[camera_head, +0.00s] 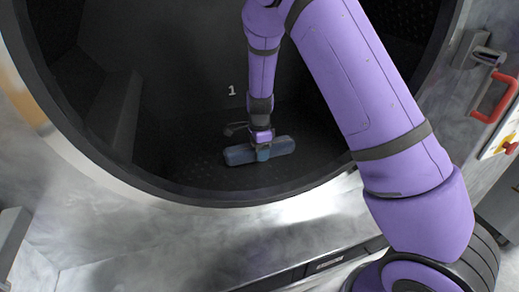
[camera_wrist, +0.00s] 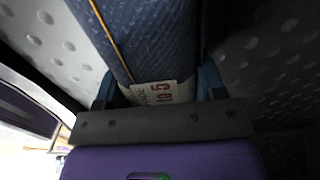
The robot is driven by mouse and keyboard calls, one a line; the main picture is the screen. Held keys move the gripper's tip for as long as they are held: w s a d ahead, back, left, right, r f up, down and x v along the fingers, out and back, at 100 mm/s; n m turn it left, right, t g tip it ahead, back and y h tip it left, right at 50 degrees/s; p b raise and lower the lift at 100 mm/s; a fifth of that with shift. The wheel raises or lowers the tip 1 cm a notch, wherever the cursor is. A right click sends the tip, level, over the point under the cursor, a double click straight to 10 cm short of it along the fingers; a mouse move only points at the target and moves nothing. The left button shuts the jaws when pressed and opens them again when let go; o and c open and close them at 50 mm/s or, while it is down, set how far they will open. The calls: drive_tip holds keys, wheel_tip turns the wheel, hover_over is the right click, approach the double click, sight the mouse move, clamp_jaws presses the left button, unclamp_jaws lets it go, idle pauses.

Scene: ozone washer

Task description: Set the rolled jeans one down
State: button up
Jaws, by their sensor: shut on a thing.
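The rolled jeans (camera_head: 240,154) are a dark blue roll, lying across the picture inside the washer drum, low near the drum floor. My gripper (camera_head: 263,153) reaches down into the drum and is shut around the middle of the roll. In the wrist view the jeans (camera_wrist: 145,40) show blue denim with an orange seam and a white tag with red print, between the two fingers of my gripper (camera_wrist: 160,88). I cannot tell whether the roll touches the drum floor.
The round drum opening has a thick dark and metal rim (camera_head: 200,196) in front of the roll. The drum's dark back wall carries a white number 1 (camera_head: 232,90). A red handle (camera_head: 494,97) sits outside at the right. The drum floor beside the roll looks clear.

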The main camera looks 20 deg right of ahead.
drive_tip(key=o, duration=1.1)
drive_tip(key=shift+f, duration=0.1)
drive_tip(key=shift+o, duration=0.2)
